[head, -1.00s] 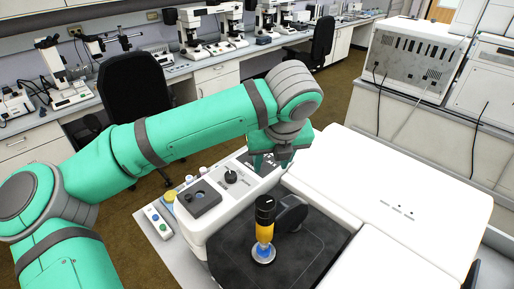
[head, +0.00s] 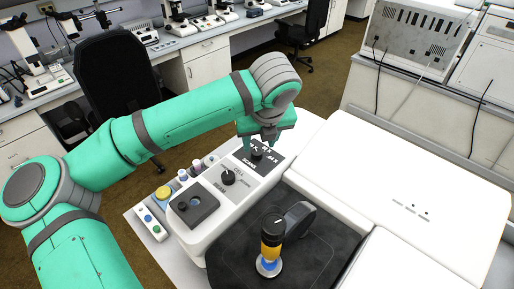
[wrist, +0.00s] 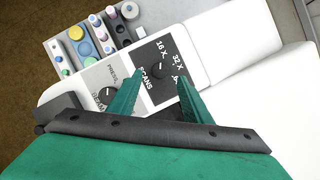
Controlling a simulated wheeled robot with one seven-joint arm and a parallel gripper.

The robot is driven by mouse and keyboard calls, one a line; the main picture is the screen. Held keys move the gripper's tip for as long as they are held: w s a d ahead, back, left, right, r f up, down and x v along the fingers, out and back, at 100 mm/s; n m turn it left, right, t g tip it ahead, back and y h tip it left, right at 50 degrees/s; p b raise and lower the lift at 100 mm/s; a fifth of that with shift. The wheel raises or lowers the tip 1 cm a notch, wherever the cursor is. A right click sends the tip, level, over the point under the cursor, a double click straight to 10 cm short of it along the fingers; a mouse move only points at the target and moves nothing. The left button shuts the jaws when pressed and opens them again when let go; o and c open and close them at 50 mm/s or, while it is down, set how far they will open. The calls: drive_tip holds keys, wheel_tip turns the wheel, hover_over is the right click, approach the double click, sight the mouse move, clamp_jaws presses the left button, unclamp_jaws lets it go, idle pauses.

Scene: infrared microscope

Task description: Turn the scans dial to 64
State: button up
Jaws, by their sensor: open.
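The scans dial (wrist: 157,72) is a black knob on a dark panel (wrist: 167,55) marked "SCANS", with "16 X" and "32 X" readable. In the head view the scans dial (head: 257,154) sits at the far end of the white instrument's control strip. My gripper (wrist: 160,107) is open, its two green fingers spread on either side of the dial in the wrist view. In the head view my gripper (head: 258,140) is just above the dial and partly covers the panel. I cannot tell whether a finger touches the dial. Its exact setting is too small to read.
A second black knob (head: 228,177) sits on a lighter panel nearer the front. A dark square block (head: 194,206) is beside it. A rack of colourful bottles (wrist: 85,38) runs alongside. A yellow and black upright piece (head: 271,242) stands on the dark stage.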

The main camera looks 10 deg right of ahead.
sight(257, 152)
drive_tip(key=shift+x, duration=2.7)
drive_tip(key=shift+c, duration=0.4)
drive_tip(key=c, duration=1)
